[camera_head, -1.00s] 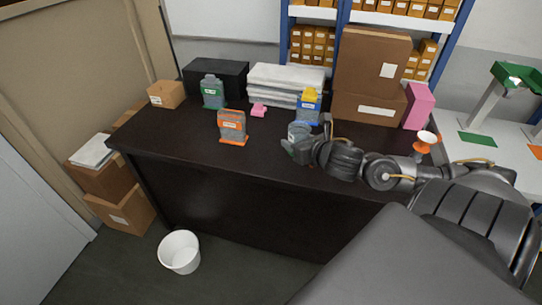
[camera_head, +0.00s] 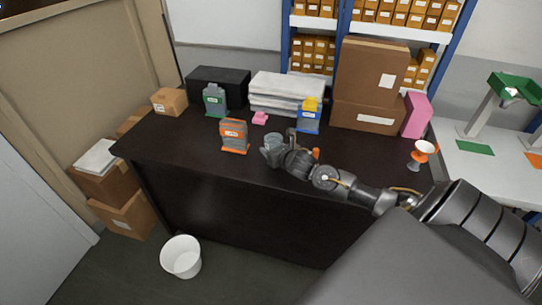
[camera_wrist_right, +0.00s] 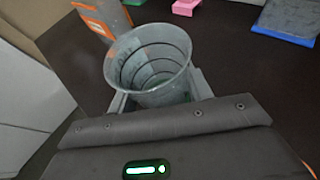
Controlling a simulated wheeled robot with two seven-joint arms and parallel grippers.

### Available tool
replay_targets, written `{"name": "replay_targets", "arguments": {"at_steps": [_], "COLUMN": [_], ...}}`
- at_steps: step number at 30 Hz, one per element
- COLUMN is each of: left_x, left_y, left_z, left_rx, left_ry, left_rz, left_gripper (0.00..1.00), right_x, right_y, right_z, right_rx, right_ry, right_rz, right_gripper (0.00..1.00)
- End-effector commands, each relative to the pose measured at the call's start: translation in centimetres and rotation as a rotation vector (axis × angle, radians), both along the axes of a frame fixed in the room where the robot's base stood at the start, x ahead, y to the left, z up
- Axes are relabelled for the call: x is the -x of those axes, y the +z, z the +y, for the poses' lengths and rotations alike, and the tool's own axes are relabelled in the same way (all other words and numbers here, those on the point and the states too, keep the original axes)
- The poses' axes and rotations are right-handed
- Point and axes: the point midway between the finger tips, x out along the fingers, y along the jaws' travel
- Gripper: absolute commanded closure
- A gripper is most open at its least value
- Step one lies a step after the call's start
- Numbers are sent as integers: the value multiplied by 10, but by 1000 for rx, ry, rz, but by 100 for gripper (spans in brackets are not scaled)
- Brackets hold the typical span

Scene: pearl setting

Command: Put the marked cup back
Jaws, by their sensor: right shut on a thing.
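A grey, translucent cup (camera_head: 271,146) is held upright in my right gripper (camera_head: 276,158), at the front middle of the dark table. In the right wrist view the cup (camera_wrist_right: 150,58) sits between the fingers, open mouth up, and looks empty with dark rings inside. I cannot make out a mark on it. Three grey holders with coloured trim stand on the table: orange (camera_head: 233,137) just left of the cup, green (camera_head: 214,99) further back left, and blue (camera_head: 309,115) behind right. The orange one also shows in the wrist view (camera_wrist_right: 100,16). My left gripper is out of view.
A pink block (camera_head: 260,118) lies between the green and blue holders. White stacked packs (camera_head: 287,92), a black box (camera_head: 218,84) and cardboard boxes (camera_head: 368,85) line the back. An orange-and-white cup-like object (camera_head: 422,153) stands at right. A white bin (camera_head: 181,257) is on the floor.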

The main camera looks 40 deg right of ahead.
Motion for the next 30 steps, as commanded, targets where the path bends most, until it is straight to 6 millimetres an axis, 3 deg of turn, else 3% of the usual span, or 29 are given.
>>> {"name": "replay_targets", "arguments": {"at_steps": [4, 12, 24, 25, 30], "left_x": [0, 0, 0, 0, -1], "left_y": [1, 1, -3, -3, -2], "left_z": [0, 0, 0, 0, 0], "left_rx": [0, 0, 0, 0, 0], "left_ry": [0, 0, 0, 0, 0], "left_rz": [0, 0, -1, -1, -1], "left_gripper": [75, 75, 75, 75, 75], "right_x": [-4, -5, -5, -5, -5], "right_y": [-5, -36, -42, -41, -40], "right_z": [0, 0, 0, 0, 0], "right_rx": [-2, 1, 2, 2, 2], "right_ry": [0, 0, 1, 1, 1], "right_rz": [0, 0, 0, 0, 0], "right_gripper": [73, 73, 73, 49, 28]}}
